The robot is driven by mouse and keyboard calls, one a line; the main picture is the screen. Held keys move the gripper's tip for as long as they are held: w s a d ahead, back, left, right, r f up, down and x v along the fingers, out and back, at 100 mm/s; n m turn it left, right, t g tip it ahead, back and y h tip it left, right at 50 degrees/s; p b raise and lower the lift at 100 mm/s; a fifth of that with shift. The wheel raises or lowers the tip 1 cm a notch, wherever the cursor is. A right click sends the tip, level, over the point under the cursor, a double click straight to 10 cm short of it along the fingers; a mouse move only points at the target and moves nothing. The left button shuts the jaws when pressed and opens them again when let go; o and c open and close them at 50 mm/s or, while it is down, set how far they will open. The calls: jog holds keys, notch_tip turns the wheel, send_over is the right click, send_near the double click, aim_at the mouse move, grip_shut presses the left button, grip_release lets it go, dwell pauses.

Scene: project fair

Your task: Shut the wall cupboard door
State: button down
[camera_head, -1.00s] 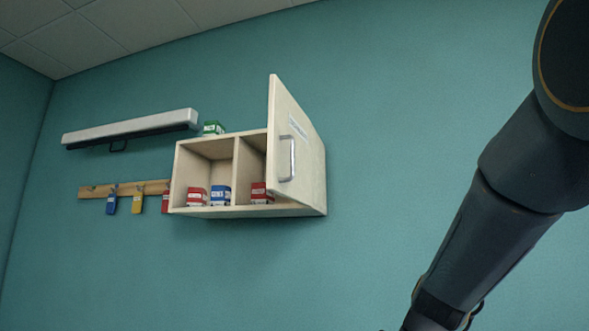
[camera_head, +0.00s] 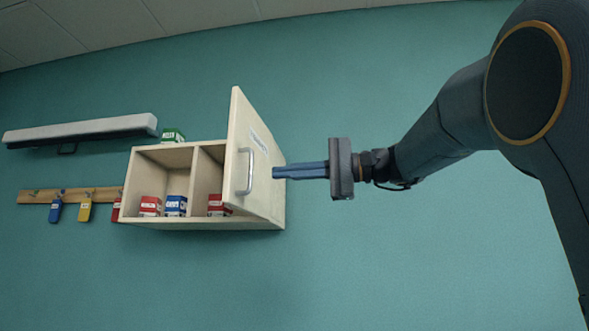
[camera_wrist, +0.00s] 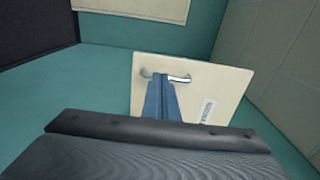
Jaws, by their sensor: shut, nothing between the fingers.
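The wall cupboard (camera_head: 160,224) hangs on the teal wall, with two compartments showing. Its door (camera_head: 262,130) is hinged on the right and stands open, swung outward, with a metal handle (camera_head: 246,172) on its outer face. My gripper (camera_head: 276,172) is shut and empty, pointing left, its tips close to the outer face of the door. In the wrist view the closed blue fingers (camera_wrist: 162,98) reach toward the door (camera_wrist: 220,82) and overlap the handle (camera_wrist: 180,78) in the picture. I cannot tell whether they touch the door.
Red and blue boxes (camera_head: 175,205) stand inside the cupboard, and a green box (camera_head: 173,135) sits on top. A key rack (camera_head: 98,195) with tags and a long grey bar (camera_head: 80,131) are on the wall to the left. The wall below is clear.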

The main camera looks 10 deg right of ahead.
aim_at(233, 177)
jog(key=p+x, duration=0.4)
jog(key=x, duration=0.5)
jog(key=shift+a, duration=0.25)
jog(key=shift+w, duration=0.1)
